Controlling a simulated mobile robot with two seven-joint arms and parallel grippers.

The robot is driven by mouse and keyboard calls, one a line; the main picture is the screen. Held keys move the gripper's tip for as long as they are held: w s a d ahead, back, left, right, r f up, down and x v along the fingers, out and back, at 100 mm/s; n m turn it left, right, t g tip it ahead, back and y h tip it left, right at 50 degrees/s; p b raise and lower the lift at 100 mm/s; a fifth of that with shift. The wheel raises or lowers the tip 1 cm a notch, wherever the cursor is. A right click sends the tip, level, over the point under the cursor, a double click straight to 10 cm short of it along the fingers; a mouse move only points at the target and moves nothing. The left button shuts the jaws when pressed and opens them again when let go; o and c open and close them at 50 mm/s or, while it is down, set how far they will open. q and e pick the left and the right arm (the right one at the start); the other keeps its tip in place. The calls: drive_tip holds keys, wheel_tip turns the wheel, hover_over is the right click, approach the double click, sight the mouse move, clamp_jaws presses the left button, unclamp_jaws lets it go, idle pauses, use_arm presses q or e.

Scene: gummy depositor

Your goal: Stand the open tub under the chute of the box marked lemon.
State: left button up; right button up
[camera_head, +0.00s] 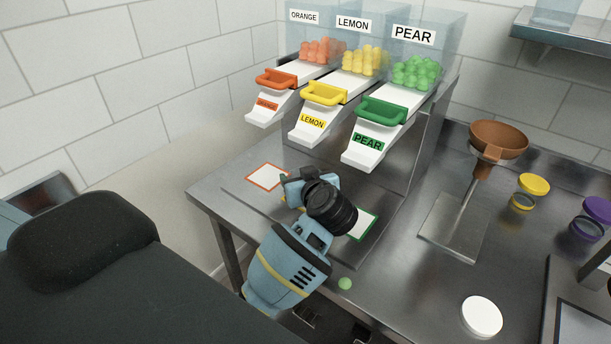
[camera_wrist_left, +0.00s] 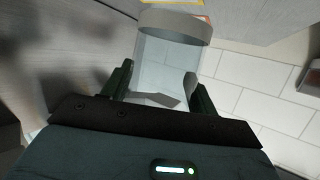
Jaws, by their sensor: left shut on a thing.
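The clear open tub (camera_wrist_left: 168,62) is between the two fingers of my left gripper (camera_wrist_left: 155,88), which is shut on it. In the head view my left gripper (camera_head: 296,186) is over the steel counter in front of the chutes, and its wrist hides the tub. The lemon box (camera_head: 352,35) is the middle one, with yellow gummies, a yellow handle and a lemon-labelled chute (camera_head: 309,126). My gripper is below and in front of this chute. Whether the tub touches the counter I cannot tell. My right gripper is out of view.
An orange-framed mark (camera_head: 265,177) and a green-framed mark (camera_head: 364,223) lie either side of my gripper. The orange chute (camera_head: 268,108) and pear chute (camera_head: 368,147) flank the lemon one. A green gummy (camera_head: 345,284), white disc (camera_head: 482,316) and brown funnel (camera_head: 497,138) are rightward.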

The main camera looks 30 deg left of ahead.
use_arm(q)
drive_tip(key=w, duration=0.2)
drive_tip(key=w+a, duration=0.2)
drive_tip(key=w, duration=0.1)
drive_tip(key=shift+w+f, duration=0.3)
drive_tip(key=shift+f+b, duration=0.35)
drive_tip(key=shift+f, duration=1.4)
drive_tip(key=shift+f, duration=0.1)
drive_tip(key=o, duration=1)
drive_tip(key=shift+s, duration=0.1)
drive_tip(key=v, duration=1.2)
drive_tip(key=shift+p, duration=0.35)
